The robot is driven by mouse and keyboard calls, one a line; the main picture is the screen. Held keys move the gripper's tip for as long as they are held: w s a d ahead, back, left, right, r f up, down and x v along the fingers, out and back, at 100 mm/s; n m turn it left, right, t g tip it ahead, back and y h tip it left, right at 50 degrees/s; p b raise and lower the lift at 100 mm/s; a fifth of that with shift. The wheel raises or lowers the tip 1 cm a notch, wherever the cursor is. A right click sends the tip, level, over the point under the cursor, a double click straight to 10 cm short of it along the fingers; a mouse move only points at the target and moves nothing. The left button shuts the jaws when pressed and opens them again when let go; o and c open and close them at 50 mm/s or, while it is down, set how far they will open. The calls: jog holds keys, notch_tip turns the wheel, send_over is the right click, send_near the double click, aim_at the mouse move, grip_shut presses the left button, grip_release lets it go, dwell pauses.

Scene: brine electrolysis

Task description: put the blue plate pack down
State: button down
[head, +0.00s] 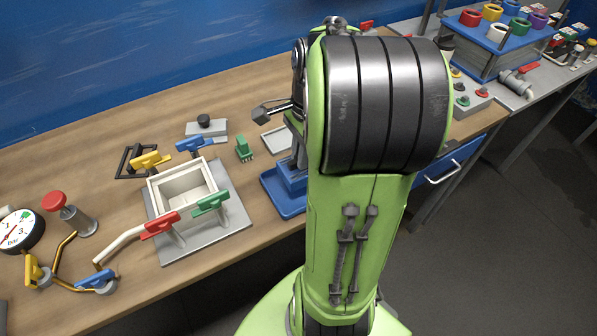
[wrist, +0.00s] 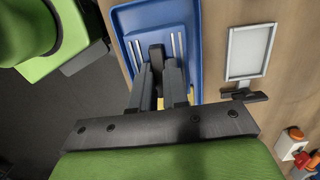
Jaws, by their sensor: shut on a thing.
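My gripper (wrist: 158,72) points down over a blue tray (wrist: 123,16) in the wrist view, its two dark fingers close together. It is shut on the blue plate pack (head: 291,176), which shows in the head view as a blue block beside my arm. The pack stands upright at the blue tray (head: 283,204); whether it touches the tray floor cannot be told. My arm hides the fingers and part of the pack in the head view. A dark piece shows between the fingers in the wrist view, with pale stripes on both sides.
A white-framed panel (wrist: 231,55) lies right of the tray. On the bench left of my arm are a green block (head: 243,149), a white square cell (head: 156,204) with coloured handles, a gauge (head: 19,231) and a red-topped post (head: 70,213). A blue rack (head: 487,42) stands far right.

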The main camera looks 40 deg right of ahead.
notch_tip(320, 180, down, 4)
jog(key=shift+f+b, duration=0.15)
jog(key=shift+b, duration=0.4)
jog(key=shift+f, duration=0.2)
jog(key=c, duration=1.1)
grip_release()
